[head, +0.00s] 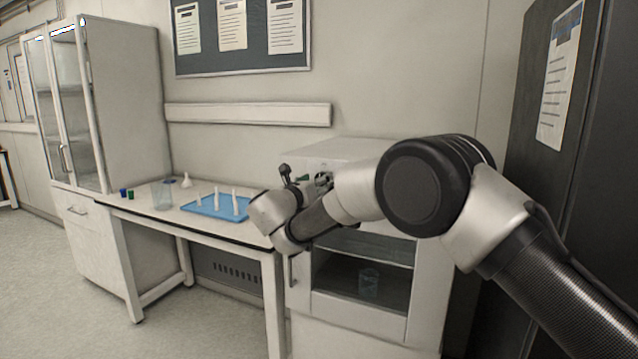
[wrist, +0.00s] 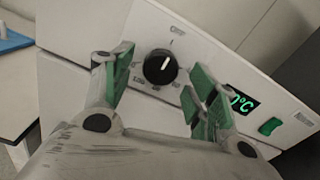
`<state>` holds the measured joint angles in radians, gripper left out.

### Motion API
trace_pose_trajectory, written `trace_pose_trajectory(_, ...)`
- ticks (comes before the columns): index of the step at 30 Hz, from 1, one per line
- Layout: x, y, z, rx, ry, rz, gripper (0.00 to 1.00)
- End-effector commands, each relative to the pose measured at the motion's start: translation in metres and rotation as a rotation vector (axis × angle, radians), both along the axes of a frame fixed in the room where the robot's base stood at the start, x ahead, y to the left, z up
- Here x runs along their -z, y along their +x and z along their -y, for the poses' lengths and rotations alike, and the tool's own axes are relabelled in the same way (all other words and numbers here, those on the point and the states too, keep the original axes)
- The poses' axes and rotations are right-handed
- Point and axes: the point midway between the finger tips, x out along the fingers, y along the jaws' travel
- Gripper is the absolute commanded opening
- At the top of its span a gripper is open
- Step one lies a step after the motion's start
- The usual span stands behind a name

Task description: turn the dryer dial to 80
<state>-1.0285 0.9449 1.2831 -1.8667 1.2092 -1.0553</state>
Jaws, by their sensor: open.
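The dryer (head: 435,290) is a white cabinet with a glass window, right of the table in the head view. Its dial (wrist: 160,67) is a round black knob with a white pointer line, seen in the wrist view on the tilted-looking front panel. My gripper (wrist: 163,72) is open, with green-padded fingers on the left and right of the dial; I cannot tell whether they touch it. A green-lit display (wrist: 243,102) reads a partly covered "0°C". In the head view my arm hides the dial and most of the panel.
A green switch (wrist: 270,126) sits right of the display. The table (head: 150,217) left of the dryer holds a blue tray (head: 208,208) with white upright pieces and a clear beaker (head: 162,196). A dark cabinet (head: 560,190) stands close on the right.

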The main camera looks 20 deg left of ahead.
Motion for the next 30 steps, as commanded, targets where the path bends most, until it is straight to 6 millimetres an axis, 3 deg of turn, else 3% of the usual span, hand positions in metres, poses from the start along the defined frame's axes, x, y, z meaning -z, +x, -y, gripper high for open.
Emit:
trace_pose_trajectory(4,-0.0002,0.0119,0.0007,-0.001,0.001,0.0,0.58)
trace_pose_trajectory(12,0.0,0.014,0.0009,-0.001,-0.001,0.0,0.58)
trace_pose_trajectory(20,-0.0001,0.0138,0.0009,-0.001,0.0,0.0,0.13)
trace_pose_trajectory(30,0.0001,0.0137,0.0007,-0.001,0.031,0.002,0.13)
